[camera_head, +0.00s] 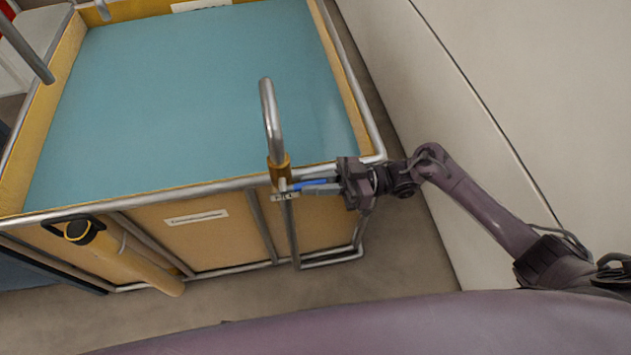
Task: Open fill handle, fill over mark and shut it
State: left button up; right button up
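The fill tap is a bent metal pipe (273,120) with a brass-coloured collar (280,171), standing at the front rim of the tank. The tank (190,95) shows a flat teal surface inside. I cannot make out a fill mark. My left gripper is out of view.
A yellow cylinder with a black top (125,255) leans on the front frame at left. A metal rail (140,199) runs around the tank. A pale wall (510,90) stands close on the right. Bare floor (400,260) lies in front.

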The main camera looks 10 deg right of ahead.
jog(key=shift+o, duration=0.6)
